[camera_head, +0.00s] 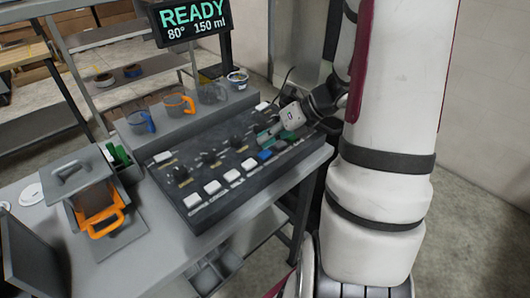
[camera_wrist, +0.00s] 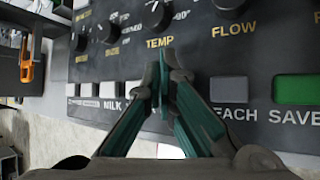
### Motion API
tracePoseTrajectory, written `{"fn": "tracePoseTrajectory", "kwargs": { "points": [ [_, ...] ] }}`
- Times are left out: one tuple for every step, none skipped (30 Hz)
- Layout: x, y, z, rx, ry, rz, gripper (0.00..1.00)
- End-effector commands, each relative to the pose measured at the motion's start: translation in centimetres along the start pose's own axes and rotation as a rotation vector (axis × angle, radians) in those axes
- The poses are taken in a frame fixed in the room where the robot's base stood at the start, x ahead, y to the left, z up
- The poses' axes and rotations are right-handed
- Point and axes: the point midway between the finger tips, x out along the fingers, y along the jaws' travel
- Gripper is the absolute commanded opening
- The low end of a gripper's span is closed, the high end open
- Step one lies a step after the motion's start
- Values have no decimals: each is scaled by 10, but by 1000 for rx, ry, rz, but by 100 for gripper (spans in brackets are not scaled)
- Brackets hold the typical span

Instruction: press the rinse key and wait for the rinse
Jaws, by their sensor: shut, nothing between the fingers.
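The dark control panel (camera_head: 222,160) slopes across the counter, with a row of white keys (camera_head: 212,187), a blue key (camera_head: 265,154) and a green key (camera_head: 289,135). My gripper (camera_head: 262,137) is over the panel's right part. In the wrist view my gripper (camera_wrist: 166,62) is shut and empty, its tips below the TEMP label. The MILK key (camera_wrist: 110,90) is left of the fingers, and the grey TEACH key (camera_wrist: 229,90) is right. The fingers hide the keys between; no rinse label is readable. Contact cannot be told. The display (camera_head: 191,20) reads READY, 80°, 150 ml.
Black knobs (camera_head: 181,175) stand up from the panel behind the keys. A grey box with an orange handle (camera_head: 104,222) is at the left of the counter.

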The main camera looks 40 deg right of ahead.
Motion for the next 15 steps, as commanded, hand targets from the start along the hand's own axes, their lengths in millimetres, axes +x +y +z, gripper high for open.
{"fn": "tracePoseTrajectory", "kwargs": {
  "points": [
    [0,0,0,0,0,0,0],
    [0,0,0,0,0,0,0],
    [0,0,0,0,0,0,0],
    [0,0,0,0,0,0,0],
    [1,0,0,0,0,0,0],
    [2,-1,-1,0,0,0,0],
    [2,-2,-2,0,0,0,0],
    [3,-2,-2,0,1,0,0],
    [4,-3,-3,0,1,0,0],
    [5,-3,-3,0,1,0,0],
    [6,-4,-4,0,1,0,0],
    [6,-4,-4,0,1,0,0],
    [6,-4,-4,0,1,0,0],
    [6,-4,-5,0,1,0,0],
    [6,-4,-4,0,0,0,0]
  ]
}}
